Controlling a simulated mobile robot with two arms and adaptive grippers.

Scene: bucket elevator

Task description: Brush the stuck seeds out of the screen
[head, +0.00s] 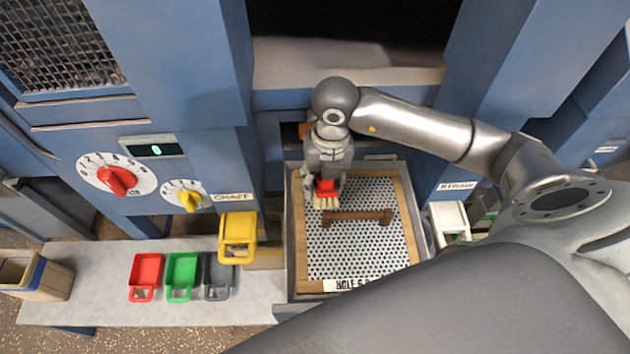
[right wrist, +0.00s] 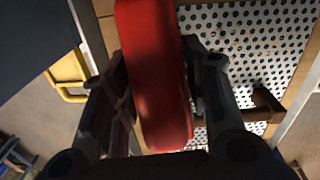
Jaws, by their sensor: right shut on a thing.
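The screen (head: 375,258) is a white perforated sheet in a wooden frame, set in a grey metal tray. It also shows in the right wrist view (right wrist: 262,45). My right gripper (head: 325,182) is shut on a brush (head: 327,200) with a red back and pale bristles. The brush is over the upper left part of the screen; I cannot tell if its bristles touch. The brush's red body (right wrist: 155,75) fills the middle of the right wrist view. A brown handle bar (head: 357,218) lies across the screen. My left gripper is not in view.
A bench (head: 110,308) at left holds red (head: 146,275), green (head: 182,274) and dark grey (head: 218,277) scoops. A yellow bin (head: 238,238) hangs under the chaff label, and a white bin (head: 449,218) is right of the screen. Blue machine walls flank the screen.

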